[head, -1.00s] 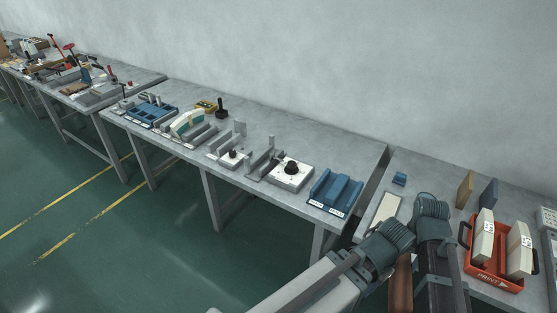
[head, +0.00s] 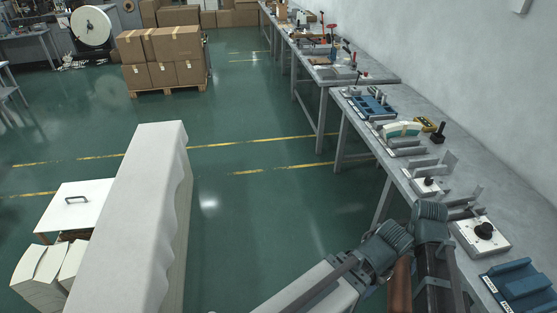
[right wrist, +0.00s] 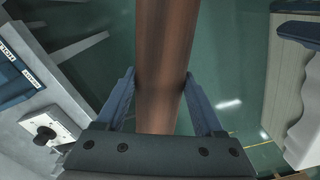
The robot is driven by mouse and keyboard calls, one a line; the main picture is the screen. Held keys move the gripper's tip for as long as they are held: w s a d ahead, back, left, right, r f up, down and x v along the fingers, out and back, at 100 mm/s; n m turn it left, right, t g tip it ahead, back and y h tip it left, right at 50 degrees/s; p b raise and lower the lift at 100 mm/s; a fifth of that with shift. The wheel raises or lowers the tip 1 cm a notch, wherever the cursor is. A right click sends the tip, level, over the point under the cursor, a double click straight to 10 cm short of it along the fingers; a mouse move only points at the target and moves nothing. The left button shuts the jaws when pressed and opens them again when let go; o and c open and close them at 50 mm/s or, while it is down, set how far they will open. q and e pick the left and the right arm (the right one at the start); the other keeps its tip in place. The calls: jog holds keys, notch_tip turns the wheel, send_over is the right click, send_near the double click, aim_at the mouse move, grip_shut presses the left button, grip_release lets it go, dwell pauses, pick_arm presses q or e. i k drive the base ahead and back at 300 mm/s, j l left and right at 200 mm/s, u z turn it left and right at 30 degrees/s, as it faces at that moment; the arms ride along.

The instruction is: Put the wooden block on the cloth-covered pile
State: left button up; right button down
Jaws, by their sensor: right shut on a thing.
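The wooden block is a long reddish-brown bar. It fills the middle of the right wrist view (right wrist: 165,50), and part of it shows at the bottom of the head view (head: 400,285), beside my right arm. My right gripper (right wrist: 160,82) is shut on it, with one blue-grey finger on each side. The cloth-covered pile (head: 140,190) is a long, tall shape under a white cloth, left of my right arm in the head view. Its wavy cloth edge appears at the right of the right wrist view (right wrist: 304,135). The block is apart from the pile. My left gripper is not in view.
A long grey workbench (head: 385,160) with tools and fixtures runs along the wall at right. A white board with a handle (head: 85,212) and white curved pieces (head: 40,275) stand left of the pile. Cartons on a pallet (head: 165,60) stand farther back. Green floor lies between pile and bench.

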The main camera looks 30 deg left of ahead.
aim_at(139, 183)
jog(key=u, duration=1.6)
jog(key=i+l+u, duration=0.2)
jog(key=u, duration=0.25)
jog(key=i+l, duration=1.25)
jog(key=i, duration=1.05)
jog(key=i+u, duration=0.1)
jog(key=i, duration=1)
jog(key=u, duration=2.25)
